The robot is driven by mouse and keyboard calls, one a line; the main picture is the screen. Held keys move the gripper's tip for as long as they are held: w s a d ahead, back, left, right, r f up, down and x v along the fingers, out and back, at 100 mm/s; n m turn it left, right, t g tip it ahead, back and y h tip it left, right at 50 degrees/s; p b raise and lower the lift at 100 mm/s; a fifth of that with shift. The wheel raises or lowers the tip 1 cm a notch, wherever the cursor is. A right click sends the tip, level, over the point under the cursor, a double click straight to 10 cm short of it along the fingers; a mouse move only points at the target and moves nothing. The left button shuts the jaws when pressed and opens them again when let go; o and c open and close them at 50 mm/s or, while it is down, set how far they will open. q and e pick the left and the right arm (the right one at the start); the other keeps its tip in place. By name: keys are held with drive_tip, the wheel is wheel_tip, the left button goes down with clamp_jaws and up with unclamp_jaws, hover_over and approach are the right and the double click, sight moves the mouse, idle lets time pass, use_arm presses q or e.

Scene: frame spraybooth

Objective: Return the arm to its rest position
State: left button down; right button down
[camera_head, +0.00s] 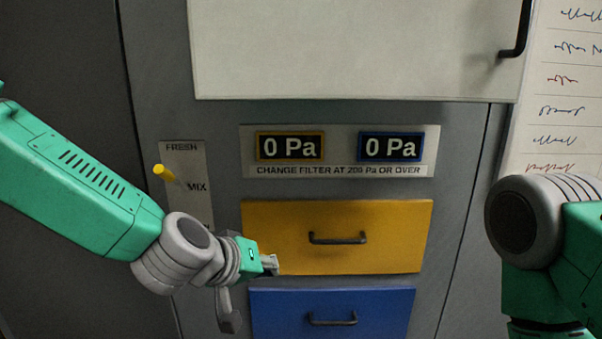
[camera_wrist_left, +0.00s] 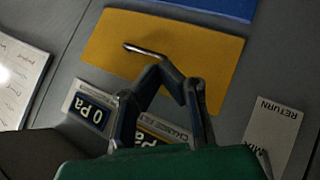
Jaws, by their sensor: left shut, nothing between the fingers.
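My left arm comes in from the left in the head view, and its gripper (camera_head: 270,264) is in front of the left part of the yellow drawer (camera_head: 390,235). In the left wrist view, which sees the panel upside down, the gripper (camera_wrist_left: 174,78) shows its dark fingers against the yellow drawer (camera_wrist_left: 108,45), near the drawer's handle (camera_wrist_left: 147,50). The gripper is shut and holds nothing. I cannot tell whether it touches the drawer front. My right arm (camera_head: 550,240) is at the right edge of the head view; its gripper is out of the picture.
A blue drawer (camera_head: 385,310) lies below the yellow one; both look shut. Two displays (camera_head: 290,147) (camera_head: 391,147) read 0 Pa. A yellow-tipped lever (camera_head: 160,170) sticks out by a label strip (camera_head: 185,155). A white panel (camera_head: 340,50) with a black handle (camera_head: 517,30) is above.

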use_arm(q)
drive_tip(key=s+a+f+g+y+b, duration=0.1)
drive_tip(key=s+a+f+g+b, duration=0.1)
drive_tip(key=s+a+f, duration=0.65)
drive_tip(key=s+a+f+m+g+y+b, duration=0.15)
drive_tip(key=s+f, duration=0.35)
drive_tip(key=f, duration=0.8)
drive_tip(key=s+a+f+g+y+b, duration=0.1)
drive_tip(key=s+a+f+g+y, duration=0.1)
drive_tip(key=s+a+f, duration=0.6)
drive_tip(key=s+a+f+g+y+b, duration=0.1)
drive_tip(key=s+a+f, duration=0.3)
drive_tip(key=s+f, duration=0.4)
drive_tip(key=s+g+b, duration=0.1)
drive_tip(key=s, duration=0.2)
drive_tip(key=shift+s+a+f+m, duration=0.15)
drive_tip(key=shift+s+a+m, duration=0.05)
drive_tip(key=shift+m, duration=0.15)
